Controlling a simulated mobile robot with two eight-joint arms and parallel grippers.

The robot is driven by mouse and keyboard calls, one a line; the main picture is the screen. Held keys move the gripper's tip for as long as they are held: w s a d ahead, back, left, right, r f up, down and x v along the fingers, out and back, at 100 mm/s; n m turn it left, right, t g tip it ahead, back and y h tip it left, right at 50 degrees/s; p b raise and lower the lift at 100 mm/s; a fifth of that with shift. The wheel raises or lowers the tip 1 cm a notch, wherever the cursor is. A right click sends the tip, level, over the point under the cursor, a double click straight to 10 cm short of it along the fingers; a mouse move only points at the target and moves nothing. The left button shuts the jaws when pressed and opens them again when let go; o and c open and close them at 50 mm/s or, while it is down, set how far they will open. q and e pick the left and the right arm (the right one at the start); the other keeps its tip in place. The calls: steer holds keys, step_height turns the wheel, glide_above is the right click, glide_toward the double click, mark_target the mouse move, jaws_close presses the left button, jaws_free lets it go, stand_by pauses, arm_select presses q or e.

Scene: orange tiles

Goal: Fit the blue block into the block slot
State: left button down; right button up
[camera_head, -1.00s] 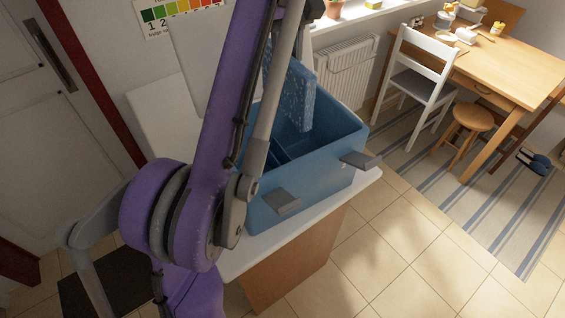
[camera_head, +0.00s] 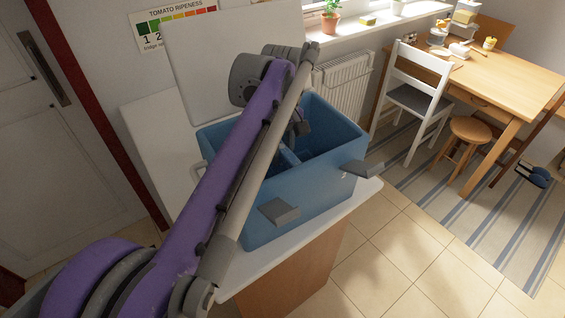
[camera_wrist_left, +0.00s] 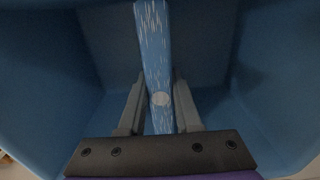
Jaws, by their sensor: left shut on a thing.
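The blue block, thin and flecked with white, shows edge-on in the left wrist view (camera_wrist_left: 153,40), with a pale round spot on it. My left gripper (camera_wrist_left: 158,82) is shut on it, one finger on each side. In the head view my left gripper (camera_head: 303,127) reaches down inside the open blue box (camera_head: 310,195), by its back right part. Blue dividers (camera_head: 290,156) show inside the box. My arm covers the box's left part. I cannot tell where the block's lower edge sits or which opening is the block slot. My right gripper is not in view.
The box stands on a white-topped cabinet (camera_head: 240,277). A radiator (camera_head: 343,85), white chair (camera_head: 418,95) and stool (camera_head: 465,140) stand right; tiled floor (camera_head: 400,245) is clear.

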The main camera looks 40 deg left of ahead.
arm_select(q)
steer(key=shift+f, duration=1.55)
steer(key=shift+f, duration=0.1)
steer(key=c, duration=0.6)
jaws_free()
step_height(320, 180, up, 12)
steer(key=shift+r+p, duration=0.15)
steer(key=shift+p, duration=0.5)
